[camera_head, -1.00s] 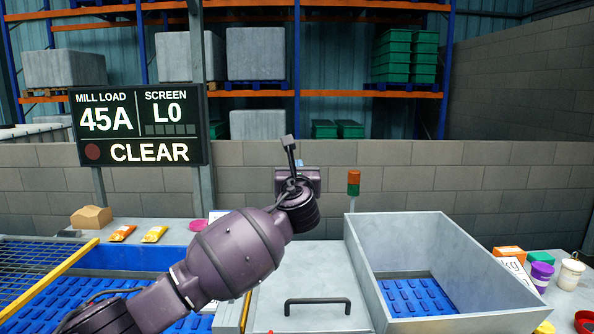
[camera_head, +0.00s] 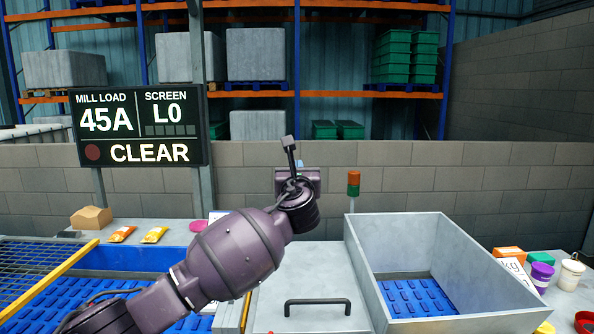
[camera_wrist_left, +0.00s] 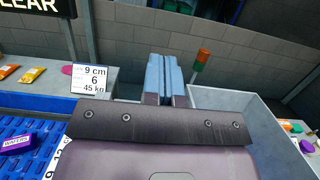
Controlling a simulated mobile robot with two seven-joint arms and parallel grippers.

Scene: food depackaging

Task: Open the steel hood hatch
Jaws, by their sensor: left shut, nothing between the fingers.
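The steel hood hatch (camera_head: 275,295) is a flat grey panel at the bottom centre of the head view, lying closed, with a black bar handle (camera_head: 318,302). My left arm crosses its left part. My left gripper (camera_head: 299,163) is up beyond the handle and apart from it, mostly hidden behind my wrist, with only a bit of blue fingertip showing. In the left wrist view its blue fingers (camera_wrist_left: 164,78) are together and empty, pointing towards the block wall. The gripper body hides the hatch and handle there. My right gripper is not in view.
A steel hopper (camera_head: 455,262) with a blue floor stands right of the hatch. A blue conveyor (camera_head: 60,300) with a yellow rail (camera_head: 50,285) lies left. Packets (camera_head: 155,234) lie on the back ledge. A red-green beacon (camera_head: 353,184) stands behind. Tubs (camera_head: 570,275) stand far right.

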